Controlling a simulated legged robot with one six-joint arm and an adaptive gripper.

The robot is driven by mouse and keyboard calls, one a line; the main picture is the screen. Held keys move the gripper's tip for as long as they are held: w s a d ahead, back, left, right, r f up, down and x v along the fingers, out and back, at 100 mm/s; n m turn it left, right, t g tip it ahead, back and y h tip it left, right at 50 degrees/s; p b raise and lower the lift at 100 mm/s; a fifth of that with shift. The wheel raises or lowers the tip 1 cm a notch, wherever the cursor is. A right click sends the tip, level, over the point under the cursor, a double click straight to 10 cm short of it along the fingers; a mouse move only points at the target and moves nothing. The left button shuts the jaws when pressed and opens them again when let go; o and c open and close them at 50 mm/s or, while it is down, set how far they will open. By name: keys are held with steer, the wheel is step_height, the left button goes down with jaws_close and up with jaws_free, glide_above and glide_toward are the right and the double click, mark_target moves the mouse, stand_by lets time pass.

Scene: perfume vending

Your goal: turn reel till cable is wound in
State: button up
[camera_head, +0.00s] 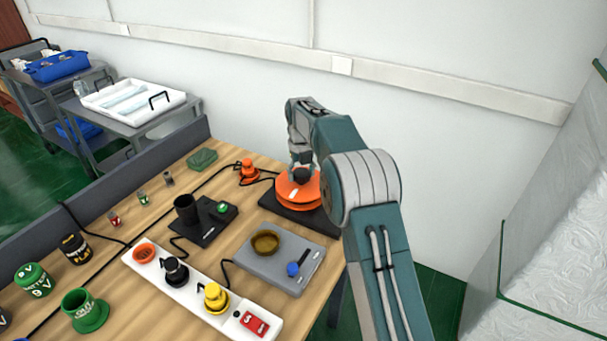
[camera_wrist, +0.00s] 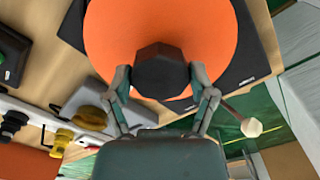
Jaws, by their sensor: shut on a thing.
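The orange reel (camera_head: 294,194) lies flat on a black base (camera_head: 315,217) at the right back of the wooden table. It also shows from above in the wrist view (camera_wrist: 205,40). A dark faceted knob (camera_wrist: 161,75) stands on the reel. My gripper (camera_wrist: 161,82) is shut on the knob, one finger on each side; in the head view it (camera_head: 301,166) is over the reel. A black cable (camera_head: 210,179) runs across the table near an orange plug-like piece (camera_head: 248,172) left of the reel. How much cable is on the reel is hidden.
A grey plate with a brown bowl (camera_head: 265,243) stands in front of the reel. A white strip (camera_head: 180,285) with coloured plugs and a black cup (camera_head: 187,208) are further left. The wall (camera_head: 420,140) is close behind. A glass panel (camera_head: 550,270) stands right.

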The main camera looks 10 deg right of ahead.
mark_target(301, 172)
steer(key=shift+w, duration=0.1)
steer(key=o, duration=1.2)
steer(key=shift+o, duration=0.2)
step_height(301, 172, up, 12)
steer(key=shift+f, duration=0.1)
